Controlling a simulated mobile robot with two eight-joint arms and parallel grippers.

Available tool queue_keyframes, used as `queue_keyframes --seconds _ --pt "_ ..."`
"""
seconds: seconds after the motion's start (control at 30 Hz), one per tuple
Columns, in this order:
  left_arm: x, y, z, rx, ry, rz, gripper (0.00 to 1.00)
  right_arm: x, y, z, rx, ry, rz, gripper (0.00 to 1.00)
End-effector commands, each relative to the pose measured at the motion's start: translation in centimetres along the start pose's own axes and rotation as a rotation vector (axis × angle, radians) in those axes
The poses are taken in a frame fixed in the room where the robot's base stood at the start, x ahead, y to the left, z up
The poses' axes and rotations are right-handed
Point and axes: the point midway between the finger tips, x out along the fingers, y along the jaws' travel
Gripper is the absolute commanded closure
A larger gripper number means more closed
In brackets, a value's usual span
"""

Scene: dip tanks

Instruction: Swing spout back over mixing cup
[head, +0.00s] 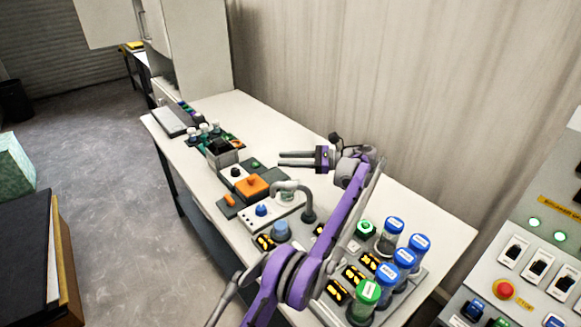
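A grey curved spout (306,198) rises from a dark round base on the table and arcs left. Its outlet end hangs over or near a white panel with a blue knob (261,210). A small blue-grey round piece (281,229) stands in front of the spout, beside a yellow-lit display; I cannot tell whether it is the mixing cup. My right gripper is not in view.
Jars with blue lids (394,224) and a green-lidded jar (367,293) stand at the right. An orange block (252,188) and a dark open box (222,154) are further left. A control panel (536,262) stands at far right. The wall runs behind the table.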

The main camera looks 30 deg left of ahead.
Motion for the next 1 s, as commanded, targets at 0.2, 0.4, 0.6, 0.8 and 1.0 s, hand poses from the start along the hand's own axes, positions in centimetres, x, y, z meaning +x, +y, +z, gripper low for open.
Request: queue_keyframes --seconds 0.2,0.4,0.6,0.8,1.0 --pt "4.2 -1.1 -1.7 -0.239 0.369 0.076 1.0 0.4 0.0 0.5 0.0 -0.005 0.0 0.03" --pt "4.7 -1.1 -2.5 -0.58 0.742 0.296 1.0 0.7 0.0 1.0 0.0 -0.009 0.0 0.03" --pt "2.6 -1.3 -0.8 -0.964 1.041 0.65 1.0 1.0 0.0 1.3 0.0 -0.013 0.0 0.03" --pt "0.5 -2.2 2.0 -1.241 1.193 0.971 1.0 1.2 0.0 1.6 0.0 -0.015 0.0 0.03" --pt "-0.2 -2.6 2.9 -1.331 1.23 1.089 1.0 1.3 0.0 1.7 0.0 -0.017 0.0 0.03"
